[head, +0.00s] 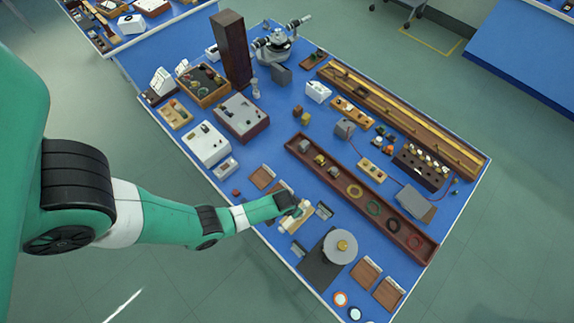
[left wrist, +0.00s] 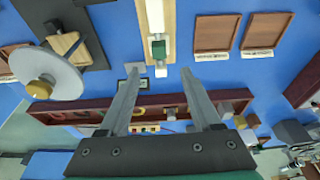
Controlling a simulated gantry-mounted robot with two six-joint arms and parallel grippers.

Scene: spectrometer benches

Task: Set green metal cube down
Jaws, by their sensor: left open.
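A small green block, which looks like the green metal cube (left wrist: 158,48), sits on a narrow wooden strip with a white top (left wrist: 155,18) in the left wrist view. My left gripper (left wrist: 160,74) is open, with its two fingers apart and nothing gripped between them. The green block shows just beyond the fingertips, roughly centred between them; I cannot tell the exact gap. In the head view my left gripper (head: 294,207) is over the pale wooden piece (head: 297,218) near the front of the blue bench, and it hides the cube. My right gripper is not in view.
A grey disc (head: 340,247) on a dark base stands to the right. A long brown trough (head: 333,178) with rings and blocks runs behind. Flat wooden trays (head: 262,177) lie beside the gripper. A tall dark column (head: 232,48) stands at the back.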

